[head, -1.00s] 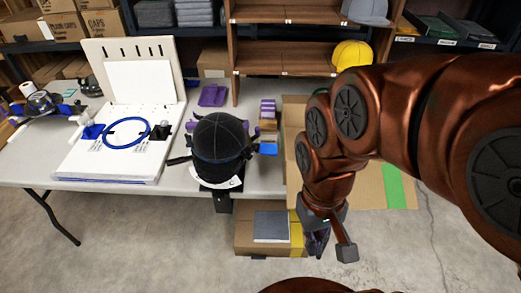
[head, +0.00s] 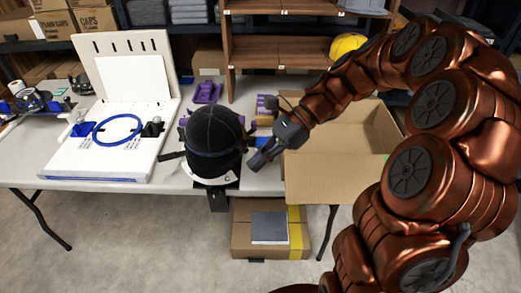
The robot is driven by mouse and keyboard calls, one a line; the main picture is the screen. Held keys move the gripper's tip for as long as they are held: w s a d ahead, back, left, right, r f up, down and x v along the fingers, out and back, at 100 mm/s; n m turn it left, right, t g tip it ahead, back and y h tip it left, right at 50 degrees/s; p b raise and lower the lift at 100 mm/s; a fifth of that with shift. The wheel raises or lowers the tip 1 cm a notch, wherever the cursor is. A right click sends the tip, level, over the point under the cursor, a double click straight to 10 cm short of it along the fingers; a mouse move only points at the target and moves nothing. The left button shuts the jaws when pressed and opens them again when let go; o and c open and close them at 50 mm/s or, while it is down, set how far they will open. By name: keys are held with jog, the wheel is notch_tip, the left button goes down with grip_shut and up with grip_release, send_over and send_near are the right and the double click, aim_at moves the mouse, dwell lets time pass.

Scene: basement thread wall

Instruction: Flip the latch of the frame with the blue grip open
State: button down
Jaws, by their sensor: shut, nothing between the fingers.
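A white board with an upright back panel (head: 125,60) lies on the table at the left. A blue ring frame (head: 137,118) rests on it, with a blue grip-like part (head: 83,129) at its left and a black part (head: 153,128) at its right. A black cap (head: 212,140) with a blue band sits on a stand at the table's front edge. My gripper (head: 260,160) is just right of the cap, pointing down-left, shut and empty. I cannot make out a latch. The small gap between my gripper and the cap is hard to judge.
A closed box (head: 285,235) is on the floor below. Wooden shelves (head: 275,50) and a yellow helmet (head: 346,45) are behind.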

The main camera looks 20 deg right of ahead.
jog(key=w+d+f+m+t+y+b, duration=0.2)
jog(key=w+d+f+m+y, duration=0.1)
jog(key=w+d+m, duration=0.35)
jog(key=m+t+y, duration=0.1)
jog(key=m+t, duration=0.2)
jog(key=m, duration=0.2)
send_near(247, 149)
jog(key=d, duration=0.3)
jog(key=shift+w+d+f, duration=0.15)
jog(key=shift+d+f, duration=0.05)
jog(key=shift+d, duration=0.1)
jog(key=shift+a, duration=0.1)
jog(key=x, duration=1)
jog(key=shift+b, duration=0.4)
